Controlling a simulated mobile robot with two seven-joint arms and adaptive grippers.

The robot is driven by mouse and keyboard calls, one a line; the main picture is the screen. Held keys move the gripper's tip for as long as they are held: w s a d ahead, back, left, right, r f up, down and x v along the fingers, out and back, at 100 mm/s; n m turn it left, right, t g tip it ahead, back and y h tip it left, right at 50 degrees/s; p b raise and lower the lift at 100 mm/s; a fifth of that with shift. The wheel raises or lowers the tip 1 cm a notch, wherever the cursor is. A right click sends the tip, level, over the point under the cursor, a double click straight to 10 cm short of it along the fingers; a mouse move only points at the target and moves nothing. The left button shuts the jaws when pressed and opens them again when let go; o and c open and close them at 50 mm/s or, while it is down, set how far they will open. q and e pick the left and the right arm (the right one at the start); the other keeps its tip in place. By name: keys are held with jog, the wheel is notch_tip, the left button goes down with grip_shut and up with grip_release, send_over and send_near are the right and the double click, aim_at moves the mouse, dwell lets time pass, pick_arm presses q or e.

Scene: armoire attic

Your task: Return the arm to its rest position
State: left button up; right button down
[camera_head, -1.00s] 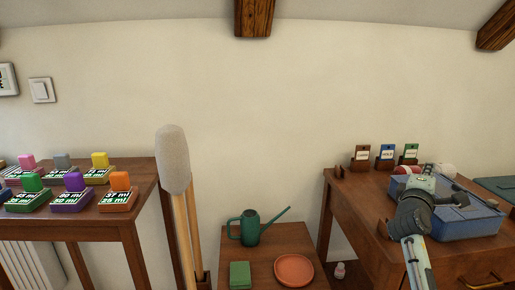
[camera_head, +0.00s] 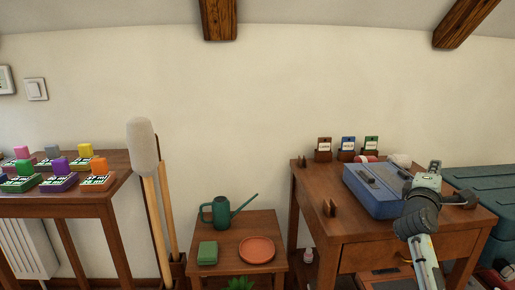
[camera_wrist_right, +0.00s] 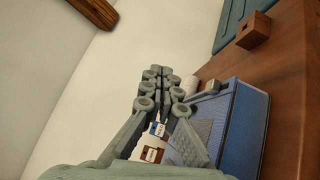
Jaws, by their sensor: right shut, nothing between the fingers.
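My right arm comes in from the lower right of the head view. Its gripper (camera_head: 462,198) is over the right part of the wooden desk, beside the blue box (camera_head: 372,200). In the wrist view the two grey fingers (camera_wrist_right: 157,74) are together with nothing between them. The blue box also shows in the wrist view (camera_wrist_right: 248,125), to the right of the fingers. My left gripper is not in view.
The desk (camera_head: 345,228) carries small card stands (camera_head: 347,150) at the back. A low table (camera_head: 227,238) holds a green watering can (camera_head: 221,212) and a terracotta saucer (camera_head: 257,250). Colored blocks stand on the left table (camera_head: 70,198). Teal cases (camera_head: 487,190) are at the right.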

jog(key=s+d+r+n+t+h, duration=0.1)
jog(key=s+d+r+n+h, duration=0.3)
jog(key=d+r, duration=0.85)
jog(key=s+a+f+m+g+y, duration=0.25)
jog(key=s+f, duration=0.25)
jog(key=f, duration=0.8)
jog(key=s+a+f+m+g+y, duration=0.2)
jog(key=s+a+f+y, duration=0.15)
jog(key=f, duration=0.95)
jog(key=s+a+f+m+g+y, duration=0.25)
jog(key=s+f, duration=0.25)
jog(key=f, duration=0.8)
jog(key=s+a+f+m+g+y, duration=0.2)
jog(key=s+a+f, duration=0.1)
jog(key=s+f, duration=0.45)
jog(key=s+a+f+m+g+y, duration=0.1)
jog(key=s+a+f+m+g, duration=0.2)
jog(key=s+f, duration=0.45)
jog(key=s+a+f+m+y, duration=0.1)
jog(key=s+a+f+y, duration=0.1)
jog(key=a, duration=0.6)
jog(key=s+a+f+y, duration=0.2)
jog(key=a, duration=0.5)
jog(key=shift+s+a+m+g, duration=0.25)
jog(key=shift+a+m+g, duration=0.15)
